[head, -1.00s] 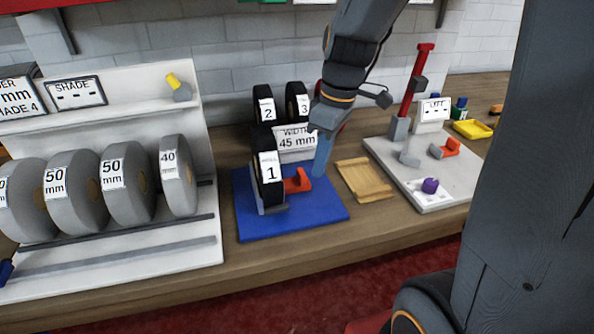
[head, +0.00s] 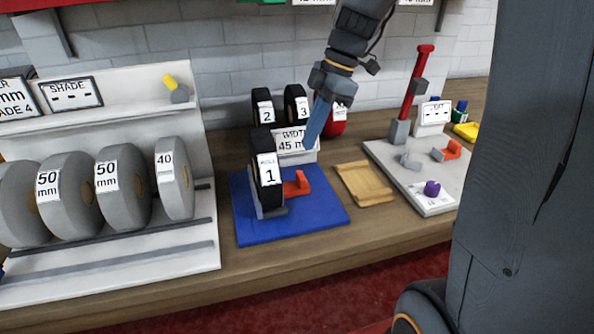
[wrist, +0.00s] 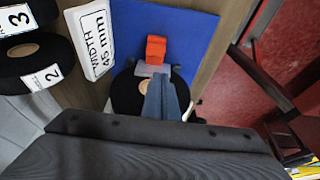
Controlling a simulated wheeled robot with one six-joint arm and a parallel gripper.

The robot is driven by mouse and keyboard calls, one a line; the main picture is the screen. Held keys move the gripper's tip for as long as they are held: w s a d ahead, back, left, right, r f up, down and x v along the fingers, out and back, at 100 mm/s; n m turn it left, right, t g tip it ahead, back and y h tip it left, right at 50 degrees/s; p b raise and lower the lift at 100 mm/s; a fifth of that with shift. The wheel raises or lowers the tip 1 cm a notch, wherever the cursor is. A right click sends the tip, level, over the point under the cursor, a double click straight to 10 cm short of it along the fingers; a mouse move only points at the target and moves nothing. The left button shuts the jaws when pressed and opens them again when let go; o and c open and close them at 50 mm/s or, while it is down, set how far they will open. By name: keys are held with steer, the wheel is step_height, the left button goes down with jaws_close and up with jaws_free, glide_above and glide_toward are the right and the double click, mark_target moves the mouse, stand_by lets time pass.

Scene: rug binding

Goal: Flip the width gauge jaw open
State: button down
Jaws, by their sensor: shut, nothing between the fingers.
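The width gauge is on a blue base plate (head: 312,214) on the bench, with an orange jaw (head: 298,184) standing up beside black roll 1 (head: 266,185). The orange jaw also shows in the wrist view (wrist: 156,49), with the roll (wrist: 125,95) below it. My gripper (head: 311,141) is shut and empty, with blue fingers. It is above and behind the orange jaw, in front of the "WIDTH 45 mm" sign (head: 291,146), apart from the jaw as far as I can tell. In the wrist view the fingers (wrist: 160,88) cover part of the roll.
Rolls 2 (head: 263,108) and 3 (head: 297,104) stand behind the sign. A wooden tray (head: 363,184) lies right of the blue plate. A white board (head: 430,190) with a red lever (head: 414,80) is further right. Grey rolls (head: 122,186) fill a rack at left.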

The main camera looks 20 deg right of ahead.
steer(key=shift+f, duration=0.1)
steer(key=p, duration=0.2)
glide_above(290, 190)
steer(key=d, duration=0.2)
step_height(290, 190, down, 9)
steer(key=shift+a+f, duration=0.15)
